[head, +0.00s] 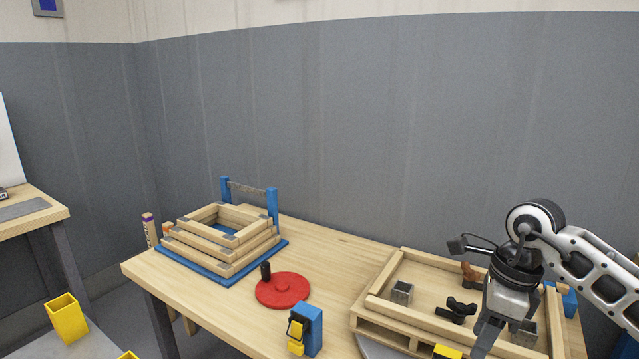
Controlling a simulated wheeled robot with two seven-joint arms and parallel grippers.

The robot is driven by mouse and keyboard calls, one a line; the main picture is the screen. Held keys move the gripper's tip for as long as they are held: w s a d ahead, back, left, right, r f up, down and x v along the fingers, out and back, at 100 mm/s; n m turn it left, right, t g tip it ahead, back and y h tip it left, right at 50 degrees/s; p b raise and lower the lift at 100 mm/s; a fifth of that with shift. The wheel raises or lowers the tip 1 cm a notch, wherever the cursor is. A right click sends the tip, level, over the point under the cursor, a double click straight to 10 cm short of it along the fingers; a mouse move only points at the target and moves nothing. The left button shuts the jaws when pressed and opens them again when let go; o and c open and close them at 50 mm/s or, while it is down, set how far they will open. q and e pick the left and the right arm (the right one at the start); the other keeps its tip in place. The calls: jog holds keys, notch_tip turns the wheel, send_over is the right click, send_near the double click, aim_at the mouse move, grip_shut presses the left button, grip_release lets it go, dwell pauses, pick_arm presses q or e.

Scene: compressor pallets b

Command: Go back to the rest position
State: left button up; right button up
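My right arm comes in from the right, and its gripper (490,335) points down over the right part of the wooden tray (392,268). One dark finger shows clearly, and the view does not show whether the fingers are apart or closed. No held thing can be made out at it. My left arm and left gripper are not in this view.
The wooden table (330,240) carries stacked wooden frames on a blue base (190,268), a red disc (283,290) with a black knob, and a blue block (309,325) with a yellow part. Metal cubes (402,291) and a black knob (457,311) lie in the tray. A yellow bin (66,318) stands lower left.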

jog(key=s+a+f+g+y+p, duration=0.15)
jog(key=a+y, duration=0.25)
jog(key=a, duration=0.4)
jog(key=s+a+y, duration=0.3)
jog(key=a+y, duration=0.1)
jog(key=a, duration=0.4)
jog(key=s+a+r+m+t+y+p, duration=0.25)
jog(key=a+r+m+t+y, duration=0.45)
jog(key=m+y, duration=0.4)
jog(key=d+f+m+t+h+p, duration=0.15)
jog(key=d+m+t+h, duration=0.35)
jog(key=m, duration=0.7)
jog(key=d+f+m+t+h, duration=0.3)
jog(key=m+t+h, duration=0.4)
jog(key=m, duration=0.6)
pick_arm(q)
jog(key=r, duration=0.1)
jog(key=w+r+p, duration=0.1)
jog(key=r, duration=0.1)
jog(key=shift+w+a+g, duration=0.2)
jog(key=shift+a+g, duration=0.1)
pick_arm(e)
jog(key=s+d+f+m+g+h, duration=0.4)
jog(key=s+f+m+g, duration=0.3)
jog(key=s+f+m, duration=0.3)
notch_tip(320, 180, down, 3)
jog(key=shift+f+h, duration=0.1)
jog(key=shift+h, duration=0.7)
